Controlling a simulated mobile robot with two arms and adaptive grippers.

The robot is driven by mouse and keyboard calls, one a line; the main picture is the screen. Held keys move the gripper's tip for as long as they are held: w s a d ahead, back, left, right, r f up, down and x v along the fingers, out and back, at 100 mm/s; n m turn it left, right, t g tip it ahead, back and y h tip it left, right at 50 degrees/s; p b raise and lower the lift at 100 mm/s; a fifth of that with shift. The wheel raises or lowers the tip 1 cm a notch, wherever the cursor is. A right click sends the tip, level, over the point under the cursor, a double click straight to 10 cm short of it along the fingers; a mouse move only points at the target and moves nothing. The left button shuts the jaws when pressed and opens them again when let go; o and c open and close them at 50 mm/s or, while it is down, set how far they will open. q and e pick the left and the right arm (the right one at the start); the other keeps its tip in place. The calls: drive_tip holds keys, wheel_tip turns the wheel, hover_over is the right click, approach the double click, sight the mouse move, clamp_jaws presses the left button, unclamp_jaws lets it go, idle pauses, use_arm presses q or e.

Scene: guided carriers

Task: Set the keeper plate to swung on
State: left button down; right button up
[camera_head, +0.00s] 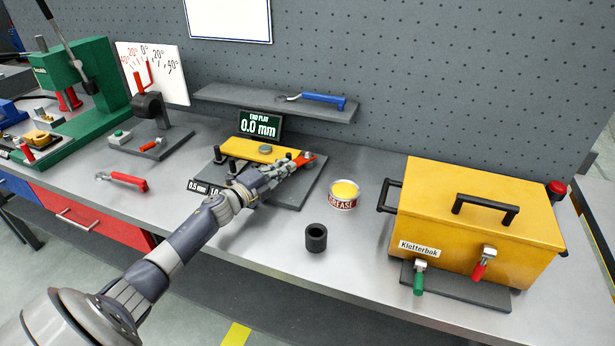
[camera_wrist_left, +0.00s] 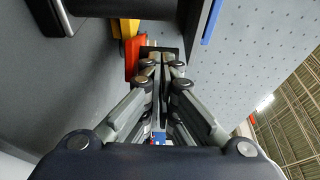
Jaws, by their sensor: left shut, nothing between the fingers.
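On a dark base plate (camera_head: 290,193) in the middle of the bench lies a yellow carrier (camera_head: 260,150) with a grey round knob on top. An orange-red piece (camera_head: 307,159), which looks like the keeper plate, is at the carrier's right end. It also shows in the left wrist view (camera_wrist_left: 137,56), beside the yellow part. My left gripper (camera_head: 299,160) is shut and empty, its fingertips close to the orange-red piece. I cannot tell whether they touch. The gripper partly hides the carrier's right end and the keeper's seat. My right gripper is not in view.
A display (camera_head: 260,125) reading 0.0 mm stands behind the carrier. A grease tin (camera_head: 344,194) and a black sleeve (camera_head: 316,238) stand to its right, before a yellow box (camera_head: 480,219). A shelf (camera_head: 230,97) holds a blue-handled tool (camera_head: 318,100). A red-handled tool (camera_head: 127,181) lies left.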

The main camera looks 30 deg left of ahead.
use_arm(q)
drive_tip(key=shift+w+a+b, duration=0.15)
drive_tip(key=shift+a+b, duration=0.3)
drive_tip(key=shift+a, duration=0.55)
idle(0.8)
